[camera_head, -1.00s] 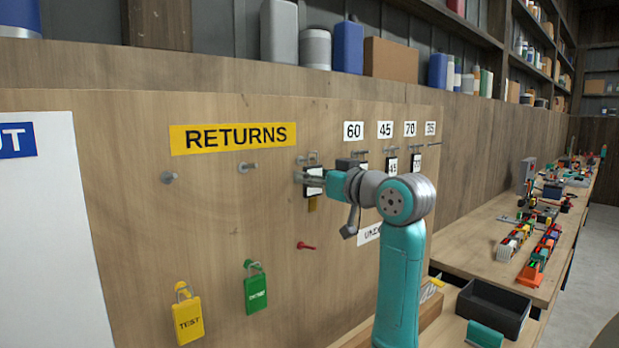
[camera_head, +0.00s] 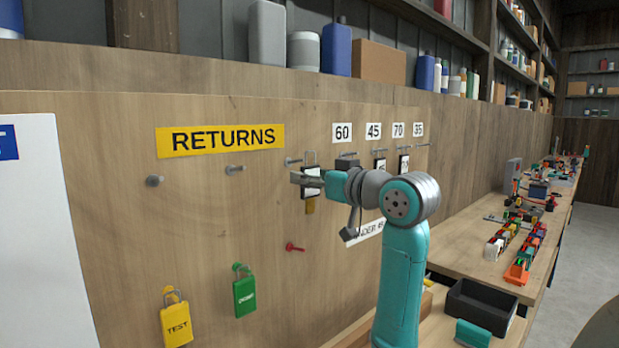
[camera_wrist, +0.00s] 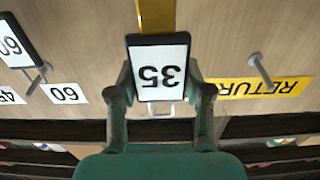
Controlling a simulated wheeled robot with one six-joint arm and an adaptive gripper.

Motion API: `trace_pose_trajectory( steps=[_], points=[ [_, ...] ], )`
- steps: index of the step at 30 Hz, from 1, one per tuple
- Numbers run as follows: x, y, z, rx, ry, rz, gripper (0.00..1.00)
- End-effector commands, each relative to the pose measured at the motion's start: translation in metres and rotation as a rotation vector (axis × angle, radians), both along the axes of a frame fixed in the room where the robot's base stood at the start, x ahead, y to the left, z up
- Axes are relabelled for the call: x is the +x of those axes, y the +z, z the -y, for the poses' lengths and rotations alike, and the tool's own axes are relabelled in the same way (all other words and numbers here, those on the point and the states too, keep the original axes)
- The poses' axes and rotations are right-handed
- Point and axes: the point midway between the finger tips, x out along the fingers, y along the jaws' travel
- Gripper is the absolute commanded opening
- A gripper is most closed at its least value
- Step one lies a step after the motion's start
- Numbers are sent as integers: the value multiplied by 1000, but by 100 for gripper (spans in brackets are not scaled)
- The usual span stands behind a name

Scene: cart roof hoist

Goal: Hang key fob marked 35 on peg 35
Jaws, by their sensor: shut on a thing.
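The key fob marked 35 (camera_wrist: 160,68) is a dark-framed white tag, held between the fingers of my gripper (camera_wrist: 160,90) in the wrist view. Its wire loop shows with no peg through it, and a brass key part hangs from its other end. In the head view my gripper (camera_head: 303,180) holds the fob (camera_head: 312,190) upright in front of the board, just right of a grey peg (camera_head: 290,161). Peg 35 (camera_head: 422,145) is at the far right of the row, under its label 35 (camera_head: 418,129), and looks empty.
Tags hang under labels 45 (camera_head: 373,131) and 70 (camera_head: 398,130). A tag marked 60 (camera_wrist: 14,42) hangs beside my gripper. A red peg (camera_head: 295,247), green padlock (camera_head: 245,296) and yellow TEST padlock (camera_head: 177,324) are lower down.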

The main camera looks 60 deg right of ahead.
Motion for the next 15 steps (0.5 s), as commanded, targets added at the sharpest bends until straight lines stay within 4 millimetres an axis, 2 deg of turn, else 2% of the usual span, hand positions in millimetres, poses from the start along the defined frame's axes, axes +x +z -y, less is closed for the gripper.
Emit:
trace_pose_trajectory(
  steps=[5, 15],
  points=[
    [-6, 0, -1, -1, -1, 1, 8],
    [-34, 0, -7, 0, -3, 0, 8]
  ],
)
